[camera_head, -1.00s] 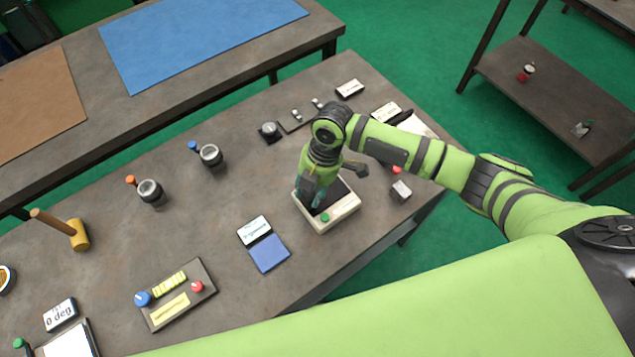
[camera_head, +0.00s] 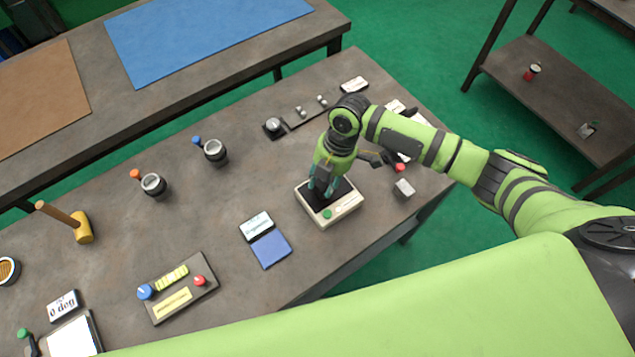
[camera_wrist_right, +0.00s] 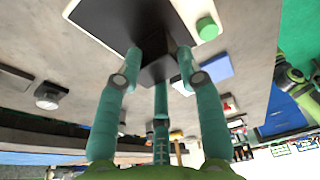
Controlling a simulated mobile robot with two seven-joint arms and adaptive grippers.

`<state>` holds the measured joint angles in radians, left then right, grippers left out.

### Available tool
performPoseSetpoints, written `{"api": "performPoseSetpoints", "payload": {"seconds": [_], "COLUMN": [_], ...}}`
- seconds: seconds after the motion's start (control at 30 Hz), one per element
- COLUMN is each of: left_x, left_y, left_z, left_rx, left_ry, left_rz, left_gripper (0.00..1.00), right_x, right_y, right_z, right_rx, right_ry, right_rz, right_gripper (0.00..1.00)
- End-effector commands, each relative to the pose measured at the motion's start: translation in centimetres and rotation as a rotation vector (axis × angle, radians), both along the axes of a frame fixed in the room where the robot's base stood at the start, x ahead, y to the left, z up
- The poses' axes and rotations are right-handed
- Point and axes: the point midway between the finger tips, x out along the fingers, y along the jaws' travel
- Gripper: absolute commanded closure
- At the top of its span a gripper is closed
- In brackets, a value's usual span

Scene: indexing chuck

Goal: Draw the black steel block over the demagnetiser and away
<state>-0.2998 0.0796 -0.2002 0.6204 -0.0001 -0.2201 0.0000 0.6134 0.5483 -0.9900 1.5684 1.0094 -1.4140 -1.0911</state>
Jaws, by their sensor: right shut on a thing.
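The demagnetiser (camera_head: 340,219) is a cream box with a black top plate and a green button on its front side; it also shows at the top of the right wrist view (camera_wrist_right: 185,12). My right gripper (camera_head: 322,188) points down over the black top plate. In the right wrist view its teal fingers are shut on the black steel block (camera_wrist_right: 157,68), a small dark block. The block is over or close to the plate; I cannot tell whether they touch. In the head view the fingers mostly hide the block. My left gripper is not in view.

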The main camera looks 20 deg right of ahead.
Motion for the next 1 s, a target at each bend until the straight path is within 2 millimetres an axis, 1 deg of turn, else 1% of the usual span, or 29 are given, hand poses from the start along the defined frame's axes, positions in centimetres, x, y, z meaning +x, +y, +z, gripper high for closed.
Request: {"api": "performPoseSetpoints", "payload": {"seconds": [0.8,1.0], "left_x": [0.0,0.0], "left_y": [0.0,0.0], "left_z": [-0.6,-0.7], "left_rx": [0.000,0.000], "left_ry": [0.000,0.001], "left_rz": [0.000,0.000], "left_gripper": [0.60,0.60], "right_x": [2.1,2.3], "right_y": [-5.3,-6.1], "right_z": [0.1,0.1], "right_rx": [0.001,0.002], "right_ry": [-0.003,-0.003], "right_rz": [-0.003,-0.001], "right_gripper": [1.00,1.00]}}
